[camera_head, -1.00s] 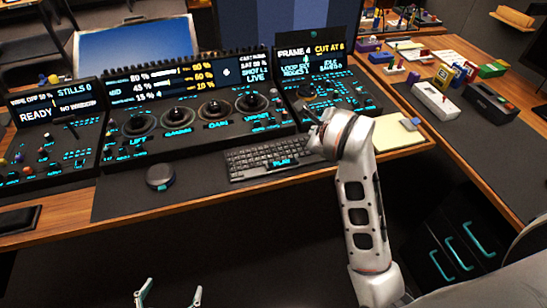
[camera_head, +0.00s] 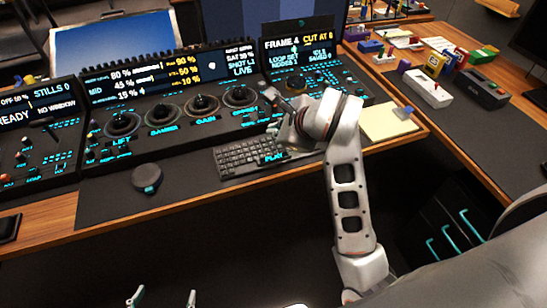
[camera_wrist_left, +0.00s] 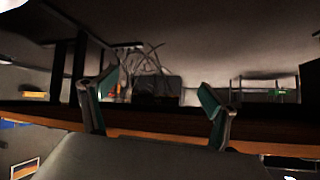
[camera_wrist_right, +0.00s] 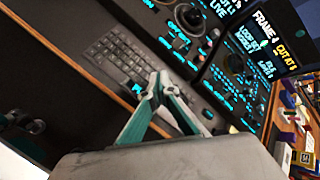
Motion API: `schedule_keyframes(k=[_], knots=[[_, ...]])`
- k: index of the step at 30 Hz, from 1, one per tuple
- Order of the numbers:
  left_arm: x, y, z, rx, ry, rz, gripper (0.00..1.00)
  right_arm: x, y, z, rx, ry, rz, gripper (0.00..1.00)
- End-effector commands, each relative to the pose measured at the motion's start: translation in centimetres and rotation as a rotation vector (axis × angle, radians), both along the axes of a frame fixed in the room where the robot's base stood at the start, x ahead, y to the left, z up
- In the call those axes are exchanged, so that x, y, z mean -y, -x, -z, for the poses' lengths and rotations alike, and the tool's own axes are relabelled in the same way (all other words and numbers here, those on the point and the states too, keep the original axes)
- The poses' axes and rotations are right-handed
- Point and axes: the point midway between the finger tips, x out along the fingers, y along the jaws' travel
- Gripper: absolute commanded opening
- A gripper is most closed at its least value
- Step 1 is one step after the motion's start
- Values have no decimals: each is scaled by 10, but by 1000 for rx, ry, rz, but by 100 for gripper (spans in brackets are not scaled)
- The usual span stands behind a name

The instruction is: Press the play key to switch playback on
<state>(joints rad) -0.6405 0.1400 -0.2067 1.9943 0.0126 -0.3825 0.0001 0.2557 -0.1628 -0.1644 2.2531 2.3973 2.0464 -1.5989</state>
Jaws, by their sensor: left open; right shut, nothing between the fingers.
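A dark keyboard (camera_head: 235,158) lies on the desk in front of the control panel, with a glowing PLAY label (camera_head: 273,158) at its front right. The label also shows in the right wrist view (camera_wrist_right: 137,90); I cannot tell the key's own outline or whether it is pressed. My right gripper (camera_head: 268,90) reaches over the keyboard's right part. In the right wrist view its fingers (camera_wrist_right: 160,84) are shut, empty, beside the label; contact cannot be told. My left gripper (camera_head: 163,298) is open and empty, low in front of the desk, and its fingers show in the left wrist view (camera_wrist_left: 160,92).
The panel (camera_head: 180,130) behind the keyboard carries several trackballs and lit displays. A round dark puck (camera_head: 147,178) sits left of the keyboard. A pale notepad (camera_head: 385,124) lies to the right. The dark mat (camera_head: 110,200) at front left is mostly clear.

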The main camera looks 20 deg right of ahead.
Motion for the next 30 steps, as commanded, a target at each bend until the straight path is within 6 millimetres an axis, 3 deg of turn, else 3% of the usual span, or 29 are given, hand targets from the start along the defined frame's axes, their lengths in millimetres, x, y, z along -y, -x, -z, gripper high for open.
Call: schedule_keyframes(k=[1,12,19,30], knots=[[-1,3,11,-8,-5,1,87,0,1,16,-10,-1,1,0],[-14,-3,35,-8,-47,1,87,0,1,64,-11,1,1,0],[-10,-5,32,3,-42,7,87,0,0,74,-5,1,-1,0],[-8,-9,27,15,-41,12,87,0,0,74,-1,1,1,0]])
